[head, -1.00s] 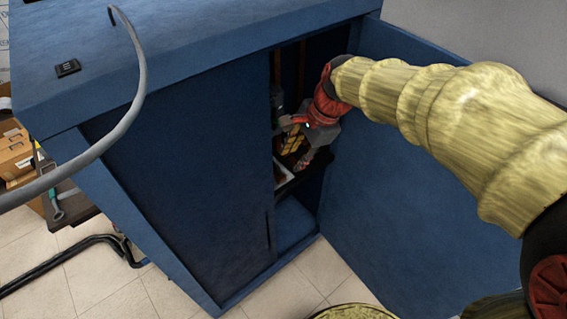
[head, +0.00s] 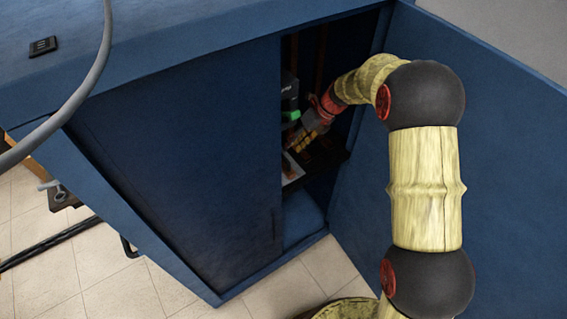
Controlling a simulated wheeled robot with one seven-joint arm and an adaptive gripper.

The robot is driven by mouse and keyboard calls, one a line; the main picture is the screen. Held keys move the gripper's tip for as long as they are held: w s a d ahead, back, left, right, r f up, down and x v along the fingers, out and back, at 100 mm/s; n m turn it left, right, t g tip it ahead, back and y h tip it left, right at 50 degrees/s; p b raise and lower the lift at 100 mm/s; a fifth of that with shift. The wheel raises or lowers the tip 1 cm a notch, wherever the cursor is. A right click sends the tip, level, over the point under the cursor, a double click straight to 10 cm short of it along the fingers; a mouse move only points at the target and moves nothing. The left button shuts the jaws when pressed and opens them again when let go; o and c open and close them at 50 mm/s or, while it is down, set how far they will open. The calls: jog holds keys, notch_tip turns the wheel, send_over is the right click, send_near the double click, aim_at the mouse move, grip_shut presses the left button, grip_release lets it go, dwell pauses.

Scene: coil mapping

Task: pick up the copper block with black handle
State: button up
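My gripper (head: 300,145) is inside the open blue cabinet, pointing down and left over a dark shelf (head: 323,164). Its fingers are small and dark in this view, so I cannot tell whether they are open or shut. Small yellow patches show at the gripper's end; I cannot tell whether they belong to the gripper or to a thing near it. I cannot make out the copper block with black handle for certain. The cabinet's left front panel and my arm hide part of the inside.
The blue cabinet's front panel (head: 185,165) stands left of the opening, and its open door (head: 500,150) stands right of my arm. A dark item with a green part (head: 291,115) is at the back. A pale flat item (head: 292,170) lies on the shelf. Tiled floor (head: 320,270) is in front.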

aim_at(283, 155)
jog(key=b+x, duration=0.1)
jog(key=x, duration=0.2)
jog(key=b+x, duration=0.2)
jog(key=x, duration=0.1)
jog(key=shift+w+f, duration=0.25)
jog(key=shift+f, duration=0.1)
jog(key=shift+a+f, duration=0.3)
jog(key=shift+c, duration=0.2)
jog(key=c, duration=0.7)
jog(key=shift+r, duration=0.1)
grip_shut()
